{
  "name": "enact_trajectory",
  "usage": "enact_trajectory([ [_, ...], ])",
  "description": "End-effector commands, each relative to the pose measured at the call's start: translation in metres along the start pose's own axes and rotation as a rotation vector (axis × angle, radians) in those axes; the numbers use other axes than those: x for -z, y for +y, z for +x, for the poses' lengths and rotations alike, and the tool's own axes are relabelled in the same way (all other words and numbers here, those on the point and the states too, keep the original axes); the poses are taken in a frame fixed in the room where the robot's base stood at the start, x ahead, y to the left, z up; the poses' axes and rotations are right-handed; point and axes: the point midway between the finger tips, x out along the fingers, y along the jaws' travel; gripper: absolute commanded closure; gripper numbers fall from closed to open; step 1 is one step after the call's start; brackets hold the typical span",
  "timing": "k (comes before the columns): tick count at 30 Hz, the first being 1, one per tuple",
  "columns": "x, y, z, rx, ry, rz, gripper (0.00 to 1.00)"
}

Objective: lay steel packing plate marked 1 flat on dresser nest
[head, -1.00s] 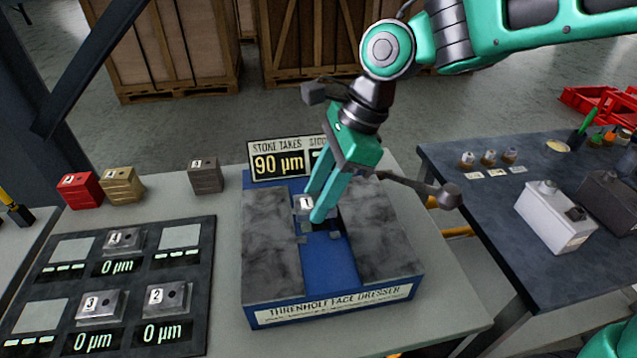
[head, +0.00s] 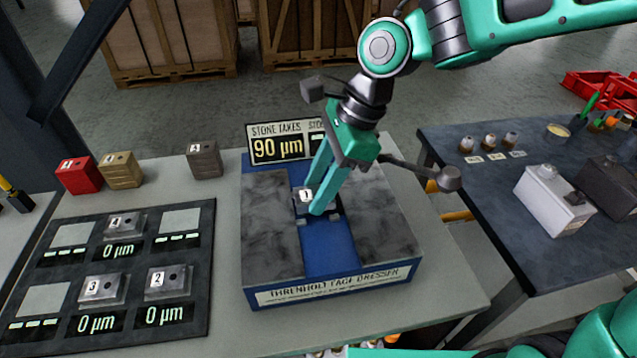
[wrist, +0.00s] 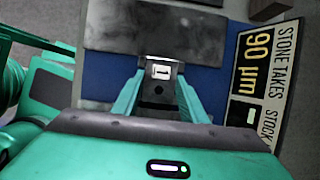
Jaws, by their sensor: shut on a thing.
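The steel packing plate marked 1 (head: 304,196) is between my gripper's fingers, over the blue channel of the dresser. In the wrist view the plate (wrist: 160,72) shows its white label 1 and a dark hole, with a finger on each side. My gripper (head: 318,205) is shut on it, pointing down. The face dresser (head: 275,225) has two grey stone faces with the blue nest channel (head: 328,250) between them. The plate looks about level and low in the channel; whether it touches the nest floor I cannot tell.
A sign reading 90 µm (head: 278,148) stands behind the dresser. At left, a dark board (head: 135,255) holds plates 2, 3 and 4 beside empty pads. Red, tan and grey blocks (head: 204,160) stand behind it. A dark side table (head: 490,200) is at right.

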Motion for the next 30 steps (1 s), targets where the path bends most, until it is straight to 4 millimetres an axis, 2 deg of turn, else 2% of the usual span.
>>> enact_trajectory([
  [17,-0.0002,-0.0004,0.0,0.001,-0.001,-0.001,0.97],
  [30,0.003,-0.0003,0.0085,0.0,-0.001,-0.002,0.97],
])
